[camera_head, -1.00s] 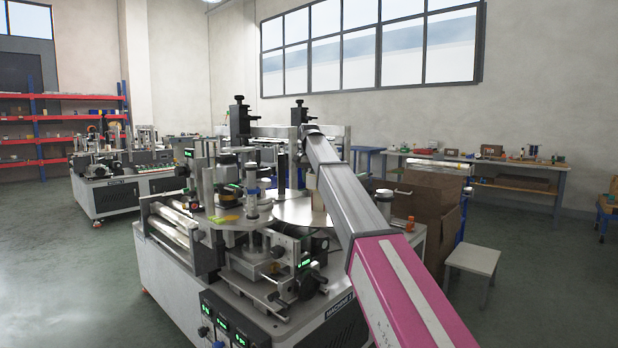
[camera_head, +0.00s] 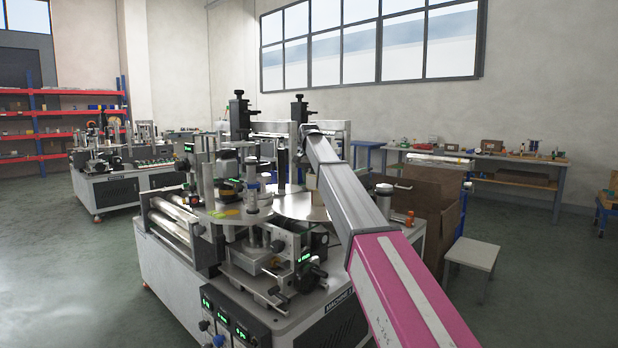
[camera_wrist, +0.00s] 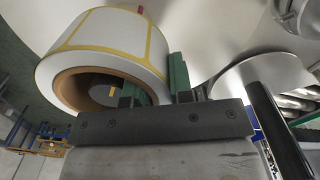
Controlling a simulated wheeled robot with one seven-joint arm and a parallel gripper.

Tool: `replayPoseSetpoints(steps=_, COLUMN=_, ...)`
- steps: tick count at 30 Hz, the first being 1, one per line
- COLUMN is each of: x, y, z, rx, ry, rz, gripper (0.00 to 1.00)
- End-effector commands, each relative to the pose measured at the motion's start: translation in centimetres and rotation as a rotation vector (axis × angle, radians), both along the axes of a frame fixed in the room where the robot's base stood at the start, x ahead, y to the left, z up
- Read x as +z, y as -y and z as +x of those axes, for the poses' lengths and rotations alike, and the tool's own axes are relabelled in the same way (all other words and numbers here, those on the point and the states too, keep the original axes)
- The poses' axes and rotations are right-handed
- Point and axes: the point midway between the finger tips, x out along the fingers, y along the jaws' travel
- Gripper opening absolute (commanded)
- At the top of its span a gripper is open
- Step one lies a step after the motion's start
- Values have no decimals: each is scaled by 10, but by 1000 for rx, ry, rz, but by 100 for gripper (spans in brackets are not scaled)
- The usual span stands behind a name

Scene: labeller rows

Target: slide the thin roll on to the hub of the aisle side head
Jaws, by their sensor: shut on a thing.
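The thin roll (camera_wrist: 108,45) shows in the wrist view, white with yellow lines and a brown cardboard core. My gripper (camera_wrist: 154,82) is shut on its wall, with one dark green finger at the core's opening and the other outside. In the head view my arm hides the gripper and most or all of the roll. The labeller (camera_head: 255,275) stands in front of me with a left disc (camera_head: 225,214) and a larger right disc (camera_head: 300,206), both with upright posts. I cannot tell which is the aisle side head, and its hub is not clearly seen.
A cardboard box (camera_head: 425,200) and a white stool (camera_head: 472,257) stand right of the machine.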

Motion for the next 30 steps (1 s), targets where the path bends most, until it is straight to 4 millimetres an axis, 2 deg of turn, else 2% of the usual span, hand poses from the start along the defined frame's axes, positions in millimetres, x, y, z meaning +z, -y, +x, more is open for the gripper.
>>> replayPoseSetpoints(steps=7, x=-5, y=0, z=0, rx=0, ry=0, rz=0, gripper=0)
replayPoseSetpoints(steps=8, x=-5, y=0, z=0, rx=0, ry=1, rz=0, gripper=24)
replayPoseSetpoints(steps=9, x=-5, y=0, z=0, rx=0, ry=1, rz=0, gripper=37)
replayPoseSetpoints(steps=10, x=-5, y=0, z=0, rx=0, ry=1, rz=0, gripper=47)
replayPoseSetpoints(steps=11, x=-5, y=0, z=0, rx=0, ry=1, rz=0, gripper=51)
replayPoseSetpoints(steps=30, x=-7, y=5, z=-2, rx=-6, ry=-5, rz=-7, gripper=50)
